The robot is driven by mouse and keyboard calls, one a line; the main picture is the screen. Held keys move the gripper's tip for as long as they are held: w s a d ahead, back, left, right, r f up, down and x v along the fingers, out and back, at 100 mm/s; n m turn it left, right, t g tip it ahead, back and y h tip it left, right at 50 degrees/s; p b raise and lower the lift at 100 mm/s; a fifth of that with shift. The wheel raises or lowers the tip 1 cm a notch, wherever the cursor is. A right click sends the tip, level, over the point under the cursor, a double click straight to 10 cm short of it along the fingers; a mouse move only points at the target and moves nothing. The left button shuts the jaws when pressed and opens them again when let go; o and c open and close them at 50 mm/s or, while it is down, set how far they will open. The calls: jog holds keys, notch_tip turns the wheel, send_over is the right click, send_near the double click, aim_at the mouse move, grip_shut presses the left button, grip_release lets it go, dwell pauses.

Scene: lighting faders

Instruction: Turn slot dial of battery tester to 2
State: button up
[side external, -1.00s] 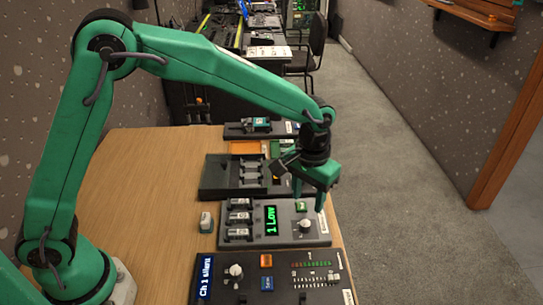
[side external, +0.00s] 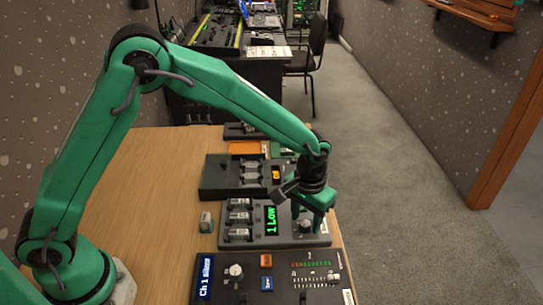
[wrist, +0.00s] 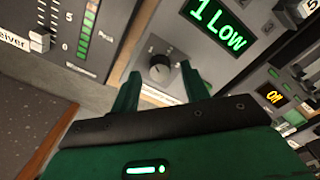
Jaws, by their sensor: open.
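The battery tester (side external: 250,238) is a grey panel on the wooden table, with several batteries in slots at its left. Its green display (side external: 271,219) reads "1 Low"; the display also shows in the wrist view (wrist: 219,26). In the side view my gripper (side external: 316,222) is low over the tester's right end, partly hiding the dial. Contact cannot be told.
A mixer panel (side external: 225,292) reading "Ch 1 silent" lies in front, with a knob and small sliders. Another dark device (side external: 215,185) with an orange display lies behind. A small grey-white block (side external: 206,222) stands left of the tester. Bare table (side external: 145,200) is clear further left.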

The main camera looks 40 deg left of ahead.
jog(key=shift+f, duration=0.35)
jog(key=shift+c, duration=0.3)
jog(key=c, duration=0.9)
jog(key=shift+c, duration=0.2)
jog(key=shift+m, duration=0.3)
jog(key=m, duration=1.1)
jog(key=shift+r, duration=0.1)
